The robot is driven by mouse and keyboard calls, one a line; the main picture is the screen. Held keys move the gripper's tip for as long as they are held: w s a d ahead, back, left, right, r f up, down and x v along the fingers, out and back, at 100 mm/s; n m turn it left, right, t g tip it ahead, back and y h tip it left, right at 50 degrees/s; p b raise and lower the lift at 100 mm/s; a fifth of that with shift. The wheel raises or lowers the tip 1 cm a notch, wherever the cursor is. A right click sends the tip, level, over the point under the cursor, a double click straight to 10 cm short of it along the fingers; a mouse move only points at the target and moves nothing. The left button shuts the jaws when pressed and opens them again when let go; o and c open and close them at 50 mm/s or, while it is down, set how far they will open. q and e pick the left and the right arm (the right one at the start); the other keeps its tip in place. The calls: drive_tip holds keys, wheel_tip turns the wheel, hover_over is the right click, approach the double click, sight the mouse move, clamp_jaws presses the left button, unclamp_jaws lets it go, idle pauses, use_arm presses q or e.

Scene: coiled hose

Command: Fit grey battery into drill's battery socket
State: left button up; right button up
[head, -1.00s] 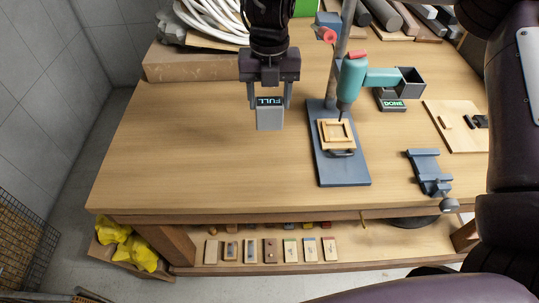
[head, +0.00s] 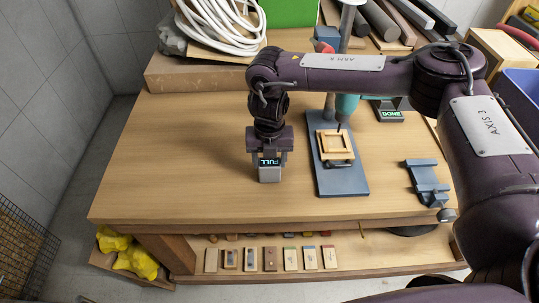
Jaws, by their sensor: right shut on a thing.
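My right gripper (head: 270,156) points down over the middle of the table and is shut on the grey battery (head: 270,176), whose dark label reads "FULL". I cannot tell whether the battery hangs just above the table or touches it. The teal drill (head: 345,106) stands on its blue press stand (head: 343,184), to the right of the battery. My left gripper is not in view.
A wooden frame (head: 335,144) lies on the stand. A blue-grey vise (head: 428,182) is near the right front. A coiled white hose (head: 215,25) lies at the back left. The table's left side is clear.

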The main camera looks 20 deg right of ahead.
drive_tip(key=shift+f, duration=0.1)
drive_tip(key=shift+f, duration=0.1)
drive_tip(key=o, duration=1.2)
